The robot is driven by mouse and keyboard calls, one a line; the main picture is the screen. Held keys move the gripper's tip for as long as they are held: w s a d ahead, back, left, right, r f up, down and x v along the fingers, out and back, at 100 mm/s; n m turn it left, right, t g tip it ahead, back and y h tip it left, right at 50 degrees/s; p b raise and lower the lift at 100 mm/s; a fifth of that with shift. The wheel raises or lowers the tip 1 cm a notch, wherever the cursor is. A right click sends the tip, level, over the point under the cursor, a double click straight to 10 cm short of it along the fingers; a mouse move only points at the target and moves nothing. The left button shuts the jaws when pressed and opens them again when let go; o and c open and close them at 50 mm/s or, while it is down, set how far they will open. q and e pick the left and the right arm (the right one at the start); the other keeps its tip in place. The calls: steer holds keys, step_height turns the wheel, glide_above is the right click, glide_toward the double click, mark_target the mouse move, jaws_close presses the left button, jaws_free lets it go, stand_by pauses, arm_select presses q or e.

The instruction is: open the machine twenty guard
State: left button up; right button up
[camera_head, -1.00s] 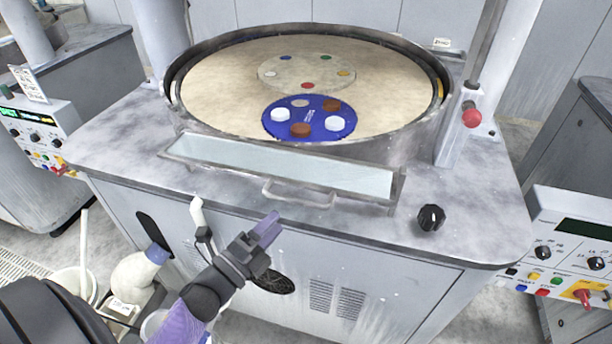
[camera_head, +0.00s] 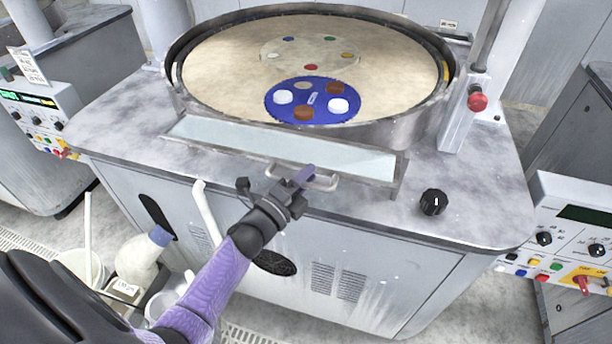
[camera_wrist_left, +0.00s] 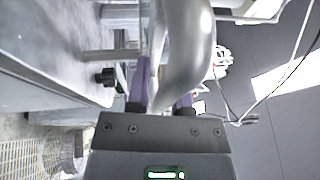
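The guard (camera_head: 250,141) is a long pale, clear panel in a metal frame, lying low along the front rim of the polishing machine. Its bar handle (camera_head: 325,183) sticks out at the front, partly hidden by my fingers. My left gripper (camera_head: 303,178) is at the handle with its purple fingers. In the left wrist view the handle (camera_wrist_left: 187,45) looms large and grey, close to the fingers, hiding part of the right one. The fingers stand apart with the handle between or just before them; I cannot tell whether they touch it. My right gripper is out of view.
The round platen (camera_head: 215,70) holds a blue disc (camera_head: 313,115) with several pieces. A black knob (camera_head: 433,202) and a red button (camera_head: 477,101) are on the machine's right. A control panel (camera_head: 570,240) stands at right. A white bottle (camera_head: 140,262) and bucket are lower left.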

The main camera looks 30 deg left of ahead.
arm_select(q)
jaws_close()
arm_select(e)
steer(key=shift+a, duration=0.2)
arm_select(q)
steer(key=shift+r, duration=0.15)
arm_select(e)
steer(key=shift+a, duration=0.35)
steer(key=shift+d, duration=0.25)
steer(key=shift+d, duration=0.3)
arm_select(q)
steer(key=shift+r, duration=0.1)
